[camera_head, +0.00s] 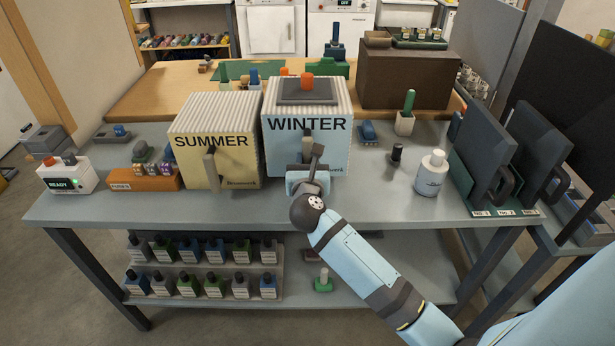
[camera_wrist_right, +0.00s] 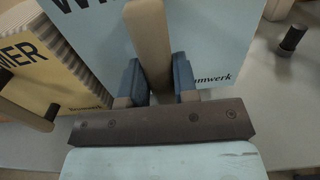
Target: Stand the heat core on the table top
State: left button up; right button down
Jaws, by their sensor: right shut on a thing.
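A pale blue box with ribbed sides marked WINTER (camera_head: 308,142) appears upright on the grey table top (camera_head: 240,208). A yellow box of the same kind marked SUMMER (camera_head: 235,150) stands beside it on the left. Neither box is labelled heat core. My right gripper (camera_head: 308,172) is at the WINTER box's front. In the right wrist view its blue fingers (camera_wrist_right: 160,82) are shut on the tan upright handle (camera_wrist_right: 149,45) of that box. Whether the box's bottom edge touches the table is hard to tell. My left gripper is out of view.
A dark plate with an orange knob (camera_head: 307,82) is on top of the WINTER box. A white bottle (camera_head: 431,175) and a black peg (camera_head: 396,155) stand to the right, dark handled panels (camera_head: 490,150) farther right. An orange fuse box (camera_head: 143,179) sits left. The table's front strip is clear.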

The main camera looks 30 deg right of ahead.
notch_tip(320, 180, down, 4)
jog(key=shift+f+b, duration=0.1)
jog(key=shift+b, duration=0.25)
jog(key=c, duration=0.9)
grip_release()
jog(key=shift+s, duration=0.1)
